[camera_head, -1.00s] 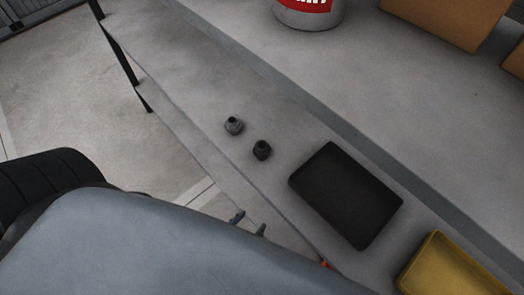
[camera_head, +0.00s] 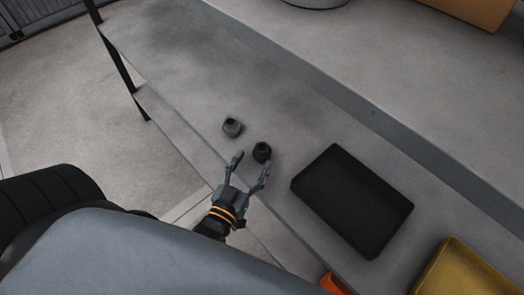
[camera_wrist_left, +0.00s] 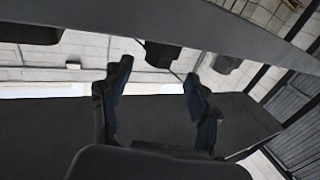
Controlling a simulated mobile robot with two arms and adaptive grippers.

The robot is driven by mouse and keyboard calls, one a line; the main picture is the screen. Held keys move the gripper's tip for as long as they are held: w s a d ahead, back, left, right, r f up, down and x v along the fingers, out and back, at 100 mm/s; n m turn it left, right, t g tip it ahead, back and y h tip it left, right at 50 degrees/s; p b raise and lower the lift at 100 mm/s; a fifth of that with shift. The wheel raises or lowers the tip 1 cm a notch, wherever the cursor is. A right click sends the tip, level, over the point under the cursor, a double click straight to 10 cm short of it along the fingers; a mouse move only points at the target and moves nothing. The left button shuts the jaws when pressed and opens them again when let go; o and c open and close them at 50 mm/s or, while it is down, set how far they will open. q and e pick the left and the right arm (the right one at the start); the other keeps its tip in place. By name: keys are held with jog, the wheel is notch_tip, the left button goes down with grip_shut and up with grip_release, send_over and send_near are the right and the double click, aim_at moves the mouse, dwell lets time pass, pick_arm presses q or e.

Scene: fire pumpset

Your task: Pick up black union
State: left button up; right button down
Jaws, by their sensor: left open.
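The black union (camera_head: 262,152) is a small dark fitting standing on the grey bench. A lighter grey union (camera_head: 232,127) stands close to it, up and to the left. My left gripper (camera_head: 250,162) is open and empty at the bench's near edge, its fingers pointing towards the black union. In the left wrist view a dark fitting, apparently the black union (camera_wrist_left: 162,53), shows beyond the gap between the open fingers (camera_wrist_left: 156,78). A second fitting (camera_wrist_left: 226,63) shows to its right. My right gripper is not in view.
A black tray (camera_head: 350,200) lies on the bench to the right of the unions. A yellow bin (camera_head: 465,270) is at the lower right, with an orange object (camera_head: 334,284) near the bottom edge. The bench (camera_head: 170,60) is clear beyond the unions.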

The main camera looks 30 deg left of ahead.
aim_at(259, 154)
pick_arm(q)
jog(key=w, duration=0.6)
jog(key=shift+f, duration=0.15)
grip_shut()
